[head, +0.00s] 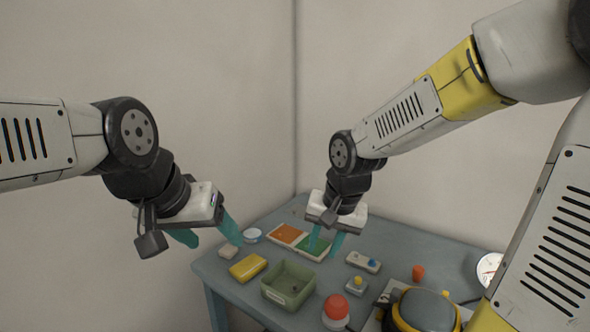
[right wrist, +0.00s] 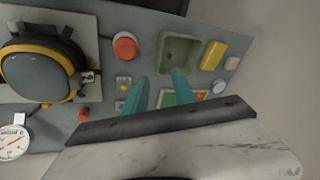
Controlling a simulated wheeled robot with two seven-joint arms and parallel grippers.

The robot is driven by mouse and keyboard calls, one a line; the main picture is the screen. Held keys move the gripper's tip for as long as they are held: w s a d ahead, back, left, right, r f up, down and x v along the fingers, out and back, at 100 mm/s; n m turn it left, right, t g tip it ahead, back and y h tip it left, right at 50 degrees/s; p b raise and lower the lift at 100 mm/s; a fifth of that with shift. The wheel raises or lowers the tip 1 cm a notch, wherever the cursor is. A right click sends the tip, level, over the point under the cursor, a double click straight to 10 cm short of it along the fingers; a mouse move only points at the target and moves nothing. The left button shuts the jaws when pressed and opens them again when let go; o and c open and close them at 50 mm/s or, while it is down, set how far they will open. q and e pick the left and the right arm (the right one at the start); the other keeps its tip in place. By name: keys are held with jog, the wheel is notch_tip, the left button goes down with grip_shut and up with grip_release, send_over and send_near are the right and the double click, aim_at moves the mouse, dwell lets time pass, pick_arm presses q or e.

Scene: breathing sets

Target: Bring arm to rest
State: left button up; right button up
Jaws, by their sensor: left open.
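My left gripper (head: 208,236) is at the left of the head view, over the table's left edge, with its teal fingers apart and nothing seen between them. My right gripper (head: 325,244) hangs fingers down over the back of the table, in front of an orange-and-green board (head: 299,240). Its two teal fingers are apart and look empty, and they also show apart in the right wrist view (right wrist: 160,77). Whether the right fingertips touch the board cannot be told.
The grey table (head: 225,273) holds a green bin (head: 289,298), a yellow block (head: 248,267), a red-domed button (head: 336,308), small switch boxes (head: 363,262), a round gauge (head: 488,268) and a black-and-yellow device (head: 425,310). Walls stand behind the table.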

jog(key=s+d+r+n+t, duration=0.3)
jog(key=s+d+r, duration=0.5)
jog(key=s+r, duration=0.1)
jog(key=shift+s+r, duration=0.25)
jog(key=shift+s, duration=0.55)
jog(key=shift+d, duration=0.1)
dwell(0.8)
